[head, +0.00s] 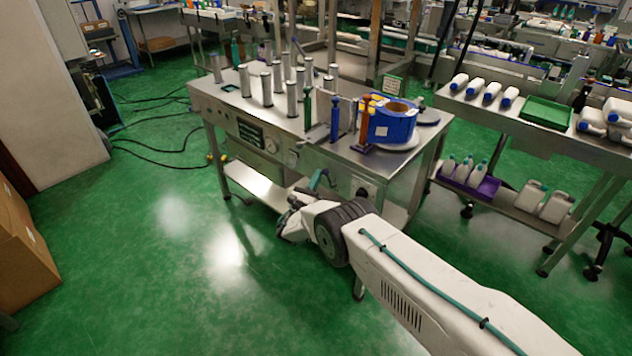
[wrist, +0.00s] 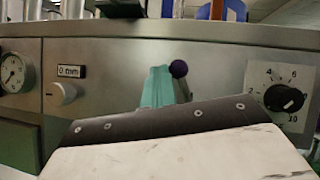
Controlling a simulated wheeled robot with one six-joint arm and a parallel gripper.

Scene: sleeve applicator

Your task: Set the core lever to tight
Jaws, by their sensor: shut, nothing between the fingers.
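In the wrist view a dark purple ball (wrist: 179,69), which looks like the end of a lever, shows on the steel front panel (wrist: 110,85). Its stem is mostly hidden behind my gripper. My gripper (wrist: 160,82) has teal fingers, shut and empty, just left of the ball; whether they touch it I cannot tell. In the head view my gripper (head: 318,179) is low in front of the steel machine table (head: 235,108). The lever and its tight mark cannot be made out there.
A black dial (wrist: 285,98) with a numbered scale is right of the ball. A white knob (wrist: 62,94) and a gauge (wrist: 14,72) are on the left. A blue roll (head: 390,125) and several metal cylinders stand on top.

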